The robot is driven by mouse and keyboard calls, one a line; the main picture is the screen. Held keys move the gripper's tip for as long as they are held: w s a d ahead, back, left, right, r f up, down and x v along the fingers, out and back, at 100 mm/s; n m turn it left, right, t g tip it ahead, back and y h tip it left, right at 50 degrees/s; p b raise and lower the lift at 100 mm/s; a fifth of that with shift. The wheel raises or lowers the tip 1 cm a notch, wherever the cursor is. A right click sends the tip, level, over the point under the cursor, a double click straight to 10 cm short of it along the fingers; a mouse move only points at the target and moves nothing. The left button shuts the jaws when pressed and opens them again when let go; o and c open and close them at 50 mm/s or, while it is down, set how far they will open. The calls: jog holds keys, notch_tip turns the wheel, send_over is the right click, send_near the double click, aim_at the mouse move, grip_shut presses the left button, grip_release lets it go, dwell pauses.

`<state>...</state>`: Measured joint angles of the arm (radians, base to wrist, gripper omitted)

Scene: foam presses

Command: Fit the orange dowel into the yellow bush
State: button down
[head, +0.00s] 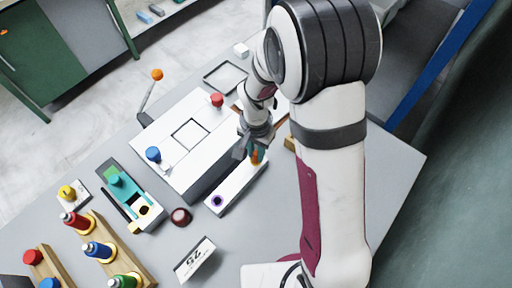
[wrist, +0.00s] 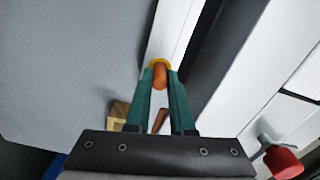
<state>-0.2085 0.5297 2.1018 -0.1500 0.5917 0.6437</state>
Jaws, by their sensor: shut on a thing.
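My gripper (wrist: 161,78) is shut on the orange dowel (wrist: 160,77), which sits between its teal fingers in the wrist view. The yellow bush (wrist: 157,62) shows as a yellow rim just beyond the dowel, on a long white bar. The dowel overlaps the rim, and I cannot tell whether it is above the bush or inside it. In the head view my gripper (head: 254,151) is over the far end of the white bar (head: 232,190), with a bit of the orange dowel (head: 255,158) showing. A dark purple bush (head: 217,201) is at the bar's near end.
A white press block (head: 180,125) with a red knob (head: 217,99) and a blue knob (head: 153,154) stands left of the bar. Table right of the bar looks mostly clear.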

jog(key=shift+f, duration=0.1)
jog(key=c, duration=0.8)
grip_release()
notch_tip(320, 180, up, 13)
jog(key=shift+n+y, duration=0.6)
jog(key=shift+y, duration=0.3)
jog(key=s+d+r, duration=0.1)
jog(key=s, duration=0.5)
jog(key=s+d+r, duration=0.1)
jog(key=s, duration=0.6)
jog(key=s+d+r, duration=0.1)
jog(key=s+r, duration=0.1)
jog(key=s, duration=0.5)
jog(key=shift+s+d, duration=0.25)
jog(key=shift+d, duration=0.1)
